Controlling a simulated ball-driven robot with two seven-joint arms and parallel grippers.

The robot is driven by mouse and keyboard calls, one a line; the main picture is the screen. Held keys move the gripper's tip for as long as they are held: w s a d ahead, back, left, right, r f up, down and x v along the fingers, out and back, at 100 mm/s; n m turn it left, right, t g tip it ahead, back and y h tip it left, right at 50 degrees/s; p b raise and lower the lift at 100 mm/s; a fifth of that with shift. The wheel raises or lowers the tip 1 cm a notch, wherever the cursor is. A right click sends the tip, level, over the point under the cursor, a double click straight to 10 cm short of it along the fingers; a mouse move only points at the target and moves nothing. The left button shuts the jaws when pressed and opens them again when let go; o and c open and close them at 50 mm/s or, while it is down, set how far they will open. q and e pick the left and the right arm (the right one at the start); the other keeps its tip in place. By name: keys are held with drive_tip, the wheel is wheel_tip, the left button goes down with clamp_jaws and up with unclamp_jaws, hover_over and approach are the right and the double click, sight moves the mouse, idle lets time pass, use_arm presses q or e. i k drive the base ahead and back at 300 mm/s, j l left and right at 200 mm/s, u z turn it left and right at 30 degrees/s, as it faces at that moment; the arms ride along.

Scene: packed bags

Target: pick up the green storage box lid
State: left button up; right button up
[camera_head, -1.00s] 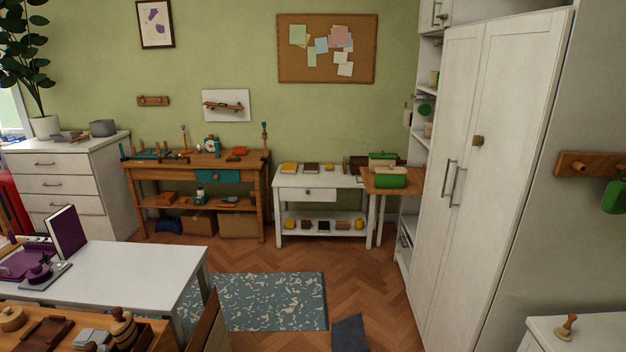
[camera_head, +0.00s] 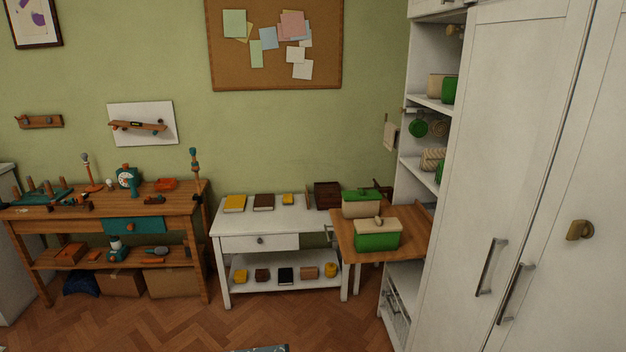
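Two boxes stand on a small wooden table (camera_head: 411,243) in front of the shelf unit. The front one is a green box (camera_head: 377,241) with a beige lid (camera_head: 378,226) that has a small knob on top. Behind it is a beige box (camera_head: 360,210) with a green lid (camera_head: 362,195). Both lids appear to sit on their boxes. The front box partly hides the rear one. Neither of my grippers is in view.
A white table (camera_head: 262,222) with small boxes and books is left of the wooden table. A wooden workbench (camera_head: 110,212) is further left. A tall white cabinet (camera_head: 500,150) stands close on the right. The parquet floor (camera_head: 190,328) in front is mostly clear.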

sight(361, 194)
drive_tip(key=i+j+z, duration=0.1)
drive_tip(key=i+z, duration=0.2)
drive_tip(key=i, duration=0.2)
drive_tip(key=i+j+z, duration=0.25)
drive_tip(key=i, duration=0.25)
drive_tip(key=i+j+z, duration=0.3)
drive_tip(key=i, duration=0.2)
